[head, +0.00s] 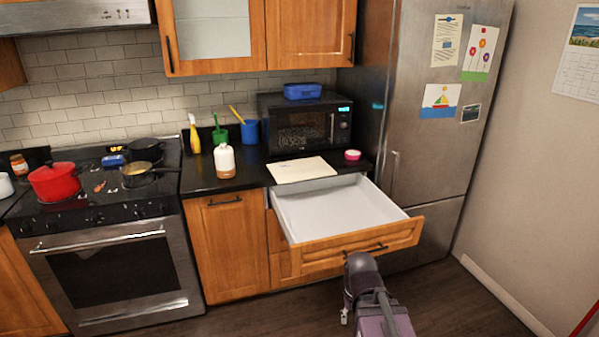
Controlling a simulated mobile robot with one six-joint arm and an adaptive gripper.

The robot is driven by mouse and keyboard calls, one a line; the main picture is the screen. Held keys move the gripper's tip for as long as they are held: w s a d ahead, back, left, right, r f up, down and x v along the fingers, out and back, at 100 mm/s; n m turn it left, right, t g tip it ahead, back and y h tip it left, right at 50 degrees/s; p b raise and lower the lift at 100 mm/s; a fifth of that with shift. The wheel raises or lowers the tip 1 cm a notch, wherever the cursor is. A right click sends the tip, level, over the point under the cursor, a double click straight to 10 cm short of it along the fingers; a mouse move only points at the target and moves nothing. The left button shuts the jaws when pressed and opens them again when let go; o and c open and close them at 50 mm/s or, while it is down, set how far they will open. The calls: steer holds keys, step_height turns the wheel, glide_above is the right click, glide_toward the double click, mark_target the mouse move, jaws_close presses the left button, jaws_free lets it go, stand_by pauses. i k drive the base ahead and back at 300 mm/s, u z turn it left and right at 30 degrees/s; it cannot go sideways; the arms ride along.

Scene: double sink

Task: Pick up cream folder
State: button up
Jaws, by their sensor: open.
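The cream folder (302,169) lies flat on the dark counter in front of the microwave, just behind the open drawer. Its front edge is close to the counter's front edge. My arm shows at the bottom of the head view, in front of the drawer. My gripper (345,317) is low at the arm's end, mostly hidden behind my own arm links. It is open, well below the folder and apart from it. Nothing shows in it.
An empty white drawer (335,209) is pulled out below the folder. A pink-and-white cup (352,155) sits right of the folder, and a white bottle (225,162) stands left. The microwave (300,124) is behind. The fridge (430,125) stands at right.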

mark_target(309, 167)
steer(key=u, duration=1.1)
steer(key=i, duration=0.75)
steer(key=z, duration=1.2)
